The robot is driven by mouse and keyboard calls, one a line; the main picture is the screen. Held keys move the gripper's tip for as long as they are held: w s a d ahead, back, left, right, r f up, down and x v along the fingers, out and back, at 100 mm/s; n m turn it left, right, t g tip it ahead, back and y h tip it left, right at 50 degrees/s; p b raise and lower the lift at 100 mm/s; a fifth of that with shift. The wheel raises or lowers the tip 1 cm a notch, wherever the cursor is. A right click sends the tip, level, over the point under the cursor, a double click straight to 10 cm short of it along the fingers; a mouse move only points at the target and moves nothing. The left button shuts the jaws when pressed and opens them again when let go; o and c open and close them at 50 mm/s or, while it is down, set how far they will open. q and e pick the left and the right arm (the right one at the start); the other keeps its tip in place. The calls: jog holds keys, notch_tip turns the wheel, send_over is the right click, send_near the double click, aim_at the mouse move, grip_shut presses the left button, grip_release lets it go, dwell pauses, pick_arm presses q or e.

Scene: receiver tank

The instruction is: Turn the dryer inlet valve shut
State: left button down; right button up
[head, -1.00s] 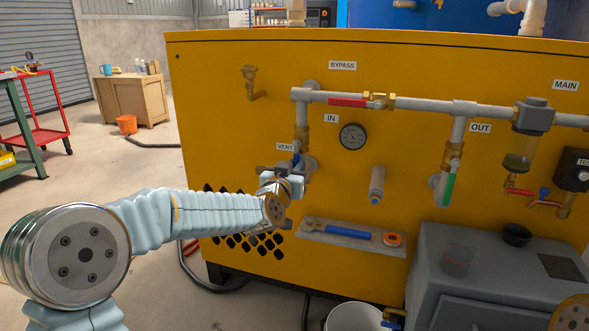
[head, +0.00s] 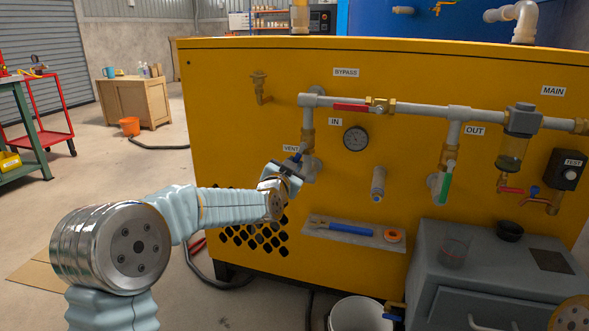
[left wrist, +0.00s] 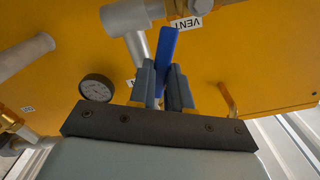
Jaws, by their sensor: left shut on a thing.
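The dryer inlet valve sits below the IN label (head: 335,122) on the yellow dryer front, at the lower end of the left vertical pipe. Its blue lever (head: 297,157) is mostly hidden behind my left gripper (head: 286,170) in the head view. In the left wrist view the blue lever (left wrist: 166,58) stands between the two fingers of the left gripper (left wrist: 166,88), which is shut on it. The lever's tip sticks out past the fingers.
A gauge (head: 356,139) and a capped pipe stub (head: 378,183) are right of the valve. A shelf (head: 352,234) with a blue-handled wrench lies below. The OUT valve's green lever (head: 444,187), a grey cabinet (head: 480,258) and a white bucket (head: 357,315) are further right.

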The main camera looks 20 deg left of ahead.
pick_arm(q)
jog(key=a+r+m+b, duration=0.1)
jog(key=a+r+m, duration=0.2)
jog(key=m, duration=1)
jog(key=shift+a+r+b, duration=0.15)
jog(key=shift+r+b, duration=0.15)
jog(key=shift+r, duration=0.8)
jog(key=c, duration=1.1)
grip_release()
jog(key=shift+o, duration=0.2)
jog(key=shift+r, duration=0.1)
